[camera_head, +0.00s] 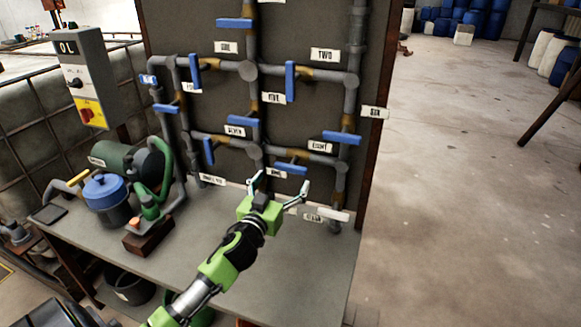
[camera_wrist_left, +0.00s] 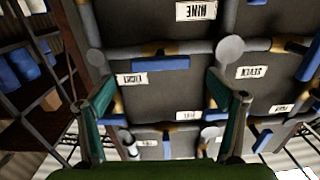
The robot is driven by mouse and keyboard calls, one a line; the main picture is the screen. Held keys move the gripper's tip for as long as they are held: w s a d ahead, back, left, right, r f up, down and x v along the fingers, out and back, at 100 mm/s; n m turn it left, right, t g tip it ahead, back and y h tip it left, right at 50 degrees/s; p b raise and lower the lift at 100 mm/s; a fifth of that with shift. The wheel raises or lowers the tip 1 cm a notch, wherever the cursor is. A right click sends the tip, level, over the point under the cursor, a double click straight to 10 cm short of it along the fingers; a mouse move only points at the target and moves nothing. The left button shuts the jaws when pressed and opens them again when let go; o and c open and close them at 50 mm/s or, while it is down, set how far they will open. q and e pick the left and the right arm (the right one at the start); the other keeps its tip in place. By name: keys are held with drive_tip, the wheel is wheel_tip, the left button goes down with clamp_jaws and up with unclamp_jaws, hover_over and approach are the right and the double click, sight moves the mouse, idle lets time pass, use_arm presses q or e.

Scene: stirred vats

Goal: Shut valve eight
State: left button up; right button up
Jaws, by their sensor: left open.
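Valve eight's blue handle (camera_head: 342,138) is at the right of the pipe panel, lying crosswise over an upright pipe. Its white label "EIGHT" (camera_head: 320,146) is just left of it; the label also shows upside down in the left wrist view (camera_wrist_left: 132,79). There my left finger covers part of the area around this valve. My left gripper (camera_head: 280,187) is open and empty, in front of the panel's lower part, below and left of valve eight and apart from its handle. Both fingers (camera_wrist_left: 165,102) show spread in the left wrist view. My right gripper is not in view.
Valve nine's blue handle (camera_head: 287,169) is near my left gripper. A green pump (camera_head: 125,160) and a blue-lidded vessel (camera_head: 106,192) stand on the bench at left. Open floor (camera_head: 470,170) lies right of the panel.

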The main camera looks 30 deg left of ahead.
sight(289, 170)
use_arm(q)
drive_tip(key=x, duration=0.7)
drive_tip(key=shift+p, duration=0.3)
drive_tip(key=c, duration=1.1)
